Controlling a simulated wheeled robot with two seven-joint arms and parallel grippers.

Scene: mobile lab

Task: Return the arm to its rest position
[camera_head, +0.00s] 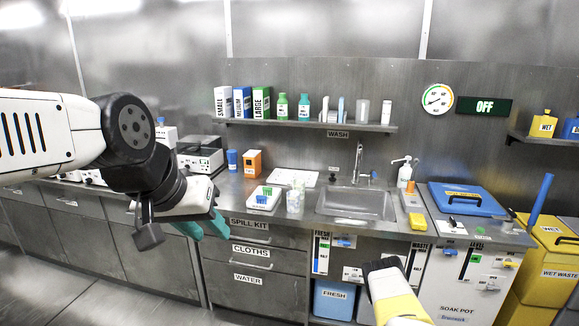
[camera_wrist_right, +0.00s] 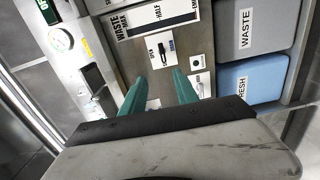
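My left arm comes in from the left in the head view, its black wrist bent down. My left gripper (camera_head: 205,226), with teal fingers, hangs in front of the counter's drawers by the spill kit label. The wrist partly hides its fingers, so its opening is unclear, and I see nothing held. My right gripper (camera_wrist_right: 160,78) shows in the right wrist view, its two teal fingers apart with nothing between them. It points toward a panel with a small black switch (camera_wrist_right: 167,47). In the head view part of my right arm shows at the bottom.
The counter has a sink (camera_head: 356,204), a white tray (camera_head: 264,197) with small cups, and a blue-lidded box (camera_head: 467,199). A shelf (camera_head: 310,124) holds boxes and bottles. Below are drawers (camera_head: 255,254) and a blue fresh container (camera_head: 333,300). Floor is clear at lower left.

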